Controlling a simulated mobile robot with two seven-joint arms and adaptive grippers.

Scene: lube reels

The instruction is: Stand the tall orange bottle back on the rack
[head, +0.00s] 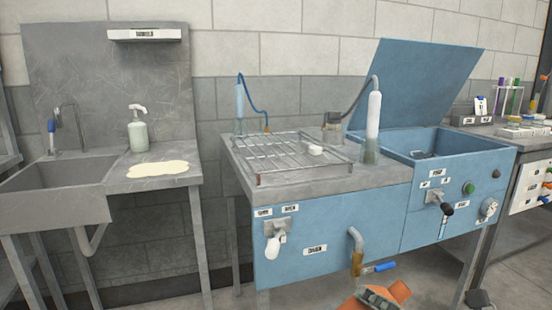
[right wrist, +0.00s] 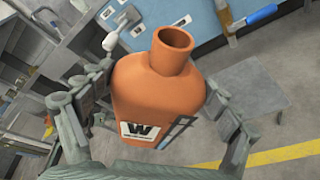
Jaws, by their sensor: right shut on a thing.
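The orange bottle (right wrist: 165,88) has a wide open neck and a white label with a black W. In the right wrist view it sits between the fingers of my right gripper (right wrist: 158,105), which is shut on its body. In the head view only part of the bottle (head: 401,291) shows at the bottom edge, with part of my right gripper (head: 377,298) beside it, in front of and below the blue station. The wire rack (head: 282,152) lies on the station's grey top, with a small white object on it. My left gripper is not in view.
The blue station (head: 320,230) has an open lid (head: 415,80), a tap with a blue handle (head: 378,267) and front knobs. A tall white cylinder (head: 374,115) stands right of the rack. A sink (head: 60,185) with a pump bottle (head: 138,130) is at the left.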

